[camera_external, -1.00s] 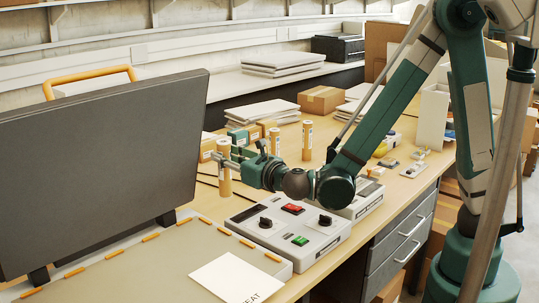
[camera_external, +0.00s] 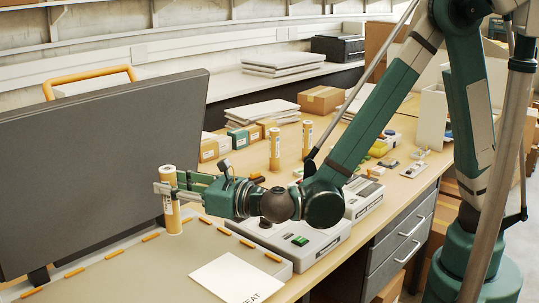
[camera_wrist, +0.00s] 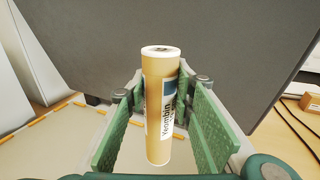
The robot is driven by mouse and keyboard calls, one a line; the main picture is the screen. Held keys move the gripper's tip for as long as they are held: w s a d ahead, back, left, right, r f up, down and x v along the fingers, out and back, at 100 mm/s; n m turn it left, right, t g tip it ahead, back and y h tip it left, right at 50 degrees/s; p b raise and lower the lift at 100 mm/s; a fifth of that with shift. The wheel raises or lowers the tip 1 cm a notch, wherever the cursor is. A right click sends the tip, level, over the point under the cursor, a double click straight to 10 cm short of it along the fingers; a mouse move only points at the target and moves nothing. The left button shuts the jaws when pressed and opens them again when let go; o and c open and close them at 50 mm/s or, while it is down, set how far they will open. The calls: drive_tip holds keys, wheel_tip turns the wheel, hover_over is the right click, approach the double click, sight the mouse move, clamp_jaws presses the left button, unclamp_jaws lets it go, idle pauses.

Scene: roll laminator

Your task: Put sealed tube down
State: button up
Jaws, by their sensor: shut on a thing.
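My gripper (camera_external: 172,188) is shut on a tan tube (camera_external: 172,217) with a white cap and a printed label. The tube is upright, in front of the dark grey raised panel (camera_external: 100,170), over the beige bed with orange marks (camera_external: 130,262). In the wrist view the tube (camera_wrist: 157,120) stands between the two green finger pads. Its lower end is close to the bed; I cannot tell whether it touches. Two similar tubes, one (camera_external: 275,150) and another (camera_external: 307,138), stand upright on the wooden table further back.
A control box (camera_external: 310,245) with knobs and a green button lies below my wrist. A white card (camera_external: 237,280) rests at the bed's front. Small boxes (camera_external: 240,138) and paper stacks (camera_external: 262,112) stand behind. A second device (camera_external: 362,196) is at the right.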

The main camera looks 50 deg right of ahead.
drive_tip(key=s+a+r+n+g+y+p, duration=0.1)
drive_tip(key=s+a+n+g+y, duration=0.1)
drive_tip(key=s+a, duration=0.7)
drive_tip(key=s+a+r+n+g+y, duration=0.1)
drive_tip(key=s+a+y, duration=0.3)
drive_tip(key=s+a, duration=0.4)
drive_tip(key=a+n, duration=0.1)
drive_tip(key=a, duration=0.5)
drive_tip(key=shift+s+a+n+g+p, duration=0.25)
drive_tip(key=shift+s+n+g+p, duration=0.05)
drive_tip(key=shift+s+g+p, duration=0.1)
drive_tip(key=shift+w+r, duration=0.1)
wheel_tip(320, 180, down, 6)
drive_tip(key=b, duration=0.3)
drive_tip(key=shift+w+f, duration=0.2)
drive_tip(key=shift+w, duration=0.05)
